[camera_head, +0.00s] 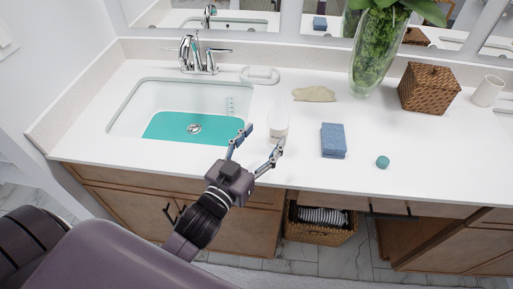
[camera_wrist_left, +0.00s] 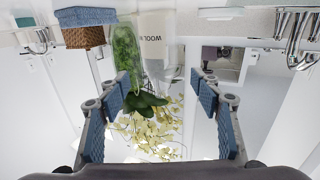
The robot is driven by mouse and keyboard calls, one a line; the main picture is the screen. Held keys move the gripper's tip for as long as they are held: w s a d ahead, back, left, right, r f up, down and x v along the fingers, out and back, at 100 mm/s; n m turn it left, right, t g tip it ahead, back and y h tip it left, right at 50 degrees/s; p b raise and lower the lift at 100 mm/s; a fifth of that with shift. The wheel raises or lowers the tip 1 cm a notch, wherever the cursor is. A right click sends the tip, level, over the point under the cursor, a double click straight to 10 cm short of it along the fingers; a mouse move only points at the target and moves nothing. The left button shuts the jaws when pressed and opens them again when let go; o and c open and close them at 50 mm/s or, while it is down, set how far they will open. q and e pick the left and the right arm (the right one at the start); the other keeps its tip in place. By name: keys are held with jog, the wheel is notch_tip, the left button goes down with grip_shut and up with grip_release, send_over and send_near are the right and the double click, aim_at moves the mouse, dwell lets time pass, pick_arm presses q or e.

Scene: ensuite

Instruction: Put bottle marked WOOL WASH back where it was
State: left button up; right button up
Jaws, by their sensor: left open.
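The WOOL WASH bottle (camera_head: 278,124) is pale with a clear part and stands upright on the white counter, just right of the sink. In the left wrist view, which is upside down, the bottle (camera_wrist_left: 153,30) shows the letters "WOOL" and the rest of its label is cut off. My left gripper (camera_head: 260,141) is open and empty at the counter's front, its fingers spread toward the bottle. One fingertip overlaps the bottle's lower part in the head view; contact cannot be told. In the wrist view, the bottle lies beyond the open fingers (camera_wrist_left: 160,84). My right gripper is not in view.
The sink (camera_head: 165,125) with a teal bottom is left of the bottle. A blue sponge block (camera_head: 333,140) and a teal ball-like item (camera_head: 382,162) are to the right. Behind are a beige item (camera_head: 314,93), a glass vase (camera_head: 372,65) and a wicker box (camera_head: 428,88).

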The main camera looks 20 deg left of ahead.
pick_arm(q)
jog(key=s, duration=0.3)
jog(key=shift+a, duration=0.2)
